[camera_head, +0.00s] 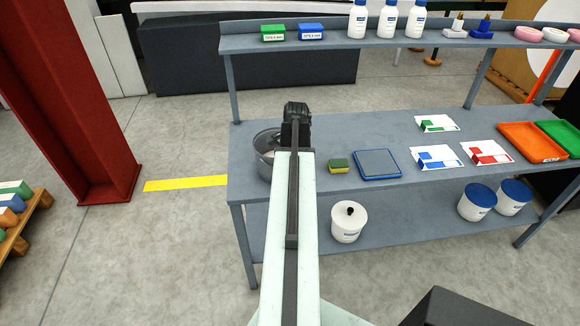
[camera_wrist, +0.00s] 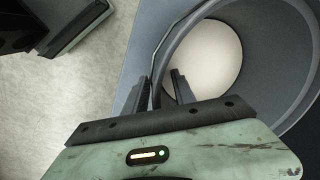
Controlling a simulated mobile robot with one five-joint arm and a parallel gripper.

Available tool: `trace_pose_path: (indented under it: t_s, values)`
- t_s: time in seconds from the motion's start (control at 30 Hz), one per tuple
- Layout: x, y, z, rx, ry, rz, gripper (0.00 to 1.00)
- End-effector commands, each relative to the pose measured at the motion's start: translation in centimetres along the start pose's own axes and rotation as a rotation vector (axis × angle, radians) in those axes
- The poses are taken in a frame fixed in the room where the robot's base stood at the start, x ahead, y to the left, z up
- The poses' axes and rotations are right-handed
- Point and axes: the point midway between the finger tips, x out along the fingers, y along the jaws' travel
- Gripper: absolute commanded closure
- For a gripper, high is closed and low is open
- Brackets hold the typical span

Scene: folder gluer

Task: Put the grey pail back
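The grey pail (camera_head: 265,152) stands at the left end of the workbench top, partly hidden behind my arm. In the wrist view the pail (camera_wrist: 266,50) fills the right side, seen from above into its mouth, with a pale round area inside. My gripper (camera_wrist: 164,90) is at the pail's left rim. Its fingers are apart, one outside the wall and one inside, with the rim between them. I cannot tell whether either finger touches the wall. In the head view my arm hides the fingers.
The workbench (camera_head: 352,133) also holds a yellow-green sponge (camera_head: 339,166), a blue-framed pad (camera_head: 378,164), cards and an orange tray (camera_head: 531,142). Bottles stand on the upper shelf. A red column (camera_head: 75,100) rises at left.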

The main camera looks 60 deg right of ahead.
Motion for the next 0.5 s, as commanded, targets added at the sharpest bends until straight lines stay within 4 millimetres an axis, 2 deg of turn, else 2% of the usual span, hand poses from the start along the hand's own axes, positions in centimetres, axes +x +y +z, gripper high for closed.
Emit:
trace_pose_path:
  t_s: [0.03,0.3,0.5]
  values:
    - [-1.4,-0.1,0.0,0.000,0.000,0.000,0.69]
    - [-7.3,-0.1,0.0,0.000,0.000,0.000,0.69]
    - [-10.9,-0.1,0.0,0.001,0.000,0.000,0.69]
